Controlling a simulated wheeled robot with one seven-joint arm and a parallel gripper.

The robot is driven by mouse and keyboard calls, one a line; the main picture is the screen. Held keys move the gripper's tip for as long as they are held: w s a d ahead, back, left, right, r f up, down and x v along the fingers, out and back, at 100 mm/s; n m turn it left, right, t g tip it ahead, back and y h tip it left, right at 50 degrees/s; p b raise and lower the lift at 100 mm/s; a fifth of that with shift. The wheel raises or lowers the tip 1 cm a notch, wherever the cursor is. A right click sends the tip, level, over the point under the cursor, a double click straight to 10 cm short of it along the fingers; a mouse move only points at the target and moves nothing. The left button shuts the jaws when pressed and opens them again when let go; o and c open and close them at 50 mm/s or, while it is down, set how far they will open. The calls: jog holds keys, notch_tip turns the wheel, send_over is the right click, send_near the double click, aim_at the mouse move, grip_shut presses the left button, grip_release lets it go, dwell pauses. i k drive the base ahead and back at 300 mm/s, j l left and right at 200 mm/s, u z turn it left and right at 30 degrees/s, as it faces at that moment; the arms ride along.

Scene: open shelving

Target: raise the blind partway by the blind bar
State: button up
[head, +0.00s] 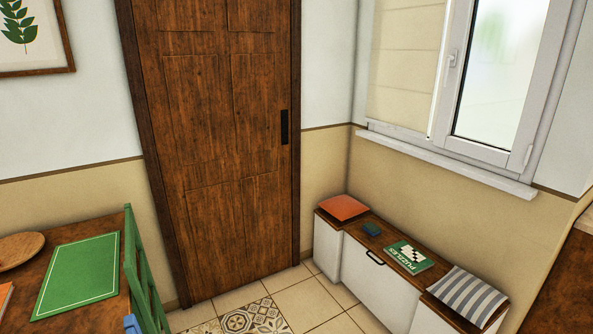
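A cream blind (402,68) with horizontal folds hangs at the window in the upper right of the head view. It reaches down close to the white sill, and its top is cut off by the picture edge. I cannot make out the blind bar clearly; the blind's lower edge lies near the sill. A white-framed window sash (497,75) with a white handle stands to the right of the blind. My gripper is not in view.
A low bench (355,235) below the window carries an orange cushion (343,207), a green puzzle book (409,256) and a striped cushion (467,294). The sill (445,158) juts out above it. A table (85,310) and green chair (143,270) stand left. Some tiled floor is clear.

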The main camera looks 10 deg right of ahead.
aim_at(402, 110)
jog(key=i, duration=2.05)
jog(key=i+z, duration=0.15)
jog(key=i, duration=0.35)
jog(key=i+j+z, duration=0.15)
jog(key=i, duration=0.35)
jog(key=i+j+z, duration=0.2)
jog(key=i, duration=0.3)
